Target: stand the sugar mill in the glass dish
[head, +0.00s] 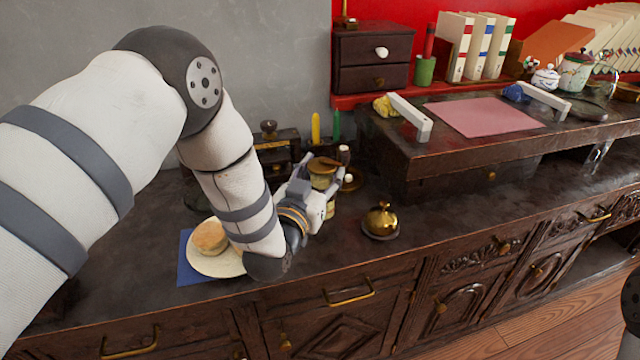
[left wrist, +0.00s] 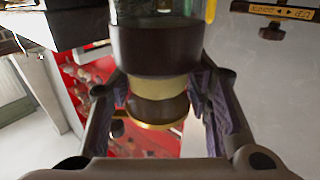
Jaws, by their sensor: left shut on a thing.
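My left gripper (head: 322,182) is over the dark counter and shut on a banded cylinder that I take to be the sugar mill (head: 323,168). In the head view its top looks brassy, and my fingers hide part of it. In the left wrist view the mill (left wrist: 155,48) stands between the fingers of the left gripper (left wrist: 158,88). It shows a dark band, a cream ring and a dark disc with a gold rim. I cannot tell if it touches the counter. I cannot make out the glass dish. My right gripper is not in view.
A brass bell (head: 381,221) stands right of the gripper. A bread roll (head: 210,238) on a pale plate (head: 222,265) lies left, partly behind my arm. Yellow (head: 315,128) and green (head: 337,124) candles stand behind. A raised shelf (head: 440,150) is at the right.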

